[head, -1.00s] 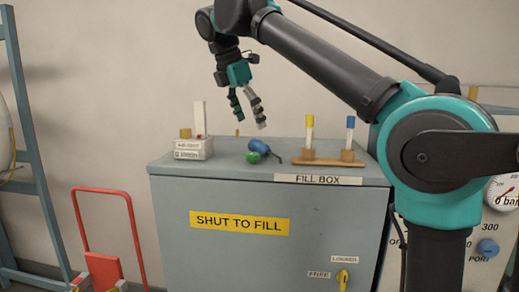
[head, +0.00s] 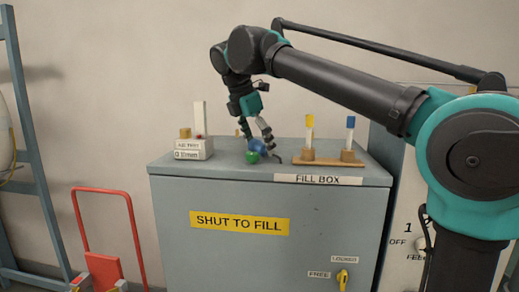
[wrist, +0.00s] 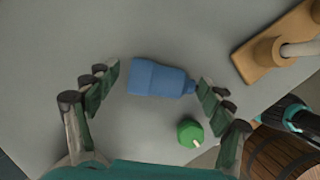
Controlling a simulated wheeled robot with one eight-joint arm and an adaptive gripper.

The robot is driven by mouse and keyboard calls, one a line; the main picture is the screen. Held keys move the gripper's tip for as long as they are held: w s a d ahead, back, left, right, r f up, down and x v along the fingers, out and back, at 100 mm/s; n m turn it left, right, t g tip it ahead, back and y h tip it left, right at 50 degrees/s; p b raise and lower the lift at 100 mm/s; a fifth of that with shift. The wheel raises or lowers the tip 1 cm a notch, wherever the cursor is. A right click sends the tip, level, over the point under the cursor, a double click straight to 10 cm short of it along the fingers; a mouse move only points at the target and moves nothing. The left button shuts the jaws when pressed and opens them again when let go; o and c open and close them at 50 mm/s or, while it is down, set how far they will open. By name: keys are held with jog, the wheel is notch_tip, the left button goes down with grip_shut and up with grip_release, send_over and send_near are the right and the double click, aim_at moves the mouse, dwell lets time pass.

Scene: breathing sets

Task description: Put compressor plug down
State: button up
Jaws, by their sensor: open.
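A blue bottle-shaped piece (head: 257,146) lies on its side on top of the grey fill box (head: 170,200). In the wrist view the blue piece (wrist: 160,78) lies between my two spread fingers, its narrow end close to the right finger. A green round piece (head: 252,157) with a pale stub sits just in front of it; it also shows in the wrist view (wrist: 188,131). Which of these is the compressor plug, I cannot tell. My gripper (head: 258,137) points down, open, its fingers around the blue piece. Whether the right finger touches it is unclear.
A wooden rack (head: 322,160) with a yellow-topped and a blue-topped tube stands to the right. A labelled white block (head: 194,149) stands to the left. A red hand truck (head: 107,240) stands on the floor. The box top's front left is clear.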

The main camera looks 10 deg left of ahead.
jog(key=c, duration=1.4)
jog(key=shift+r, duration=0.15)
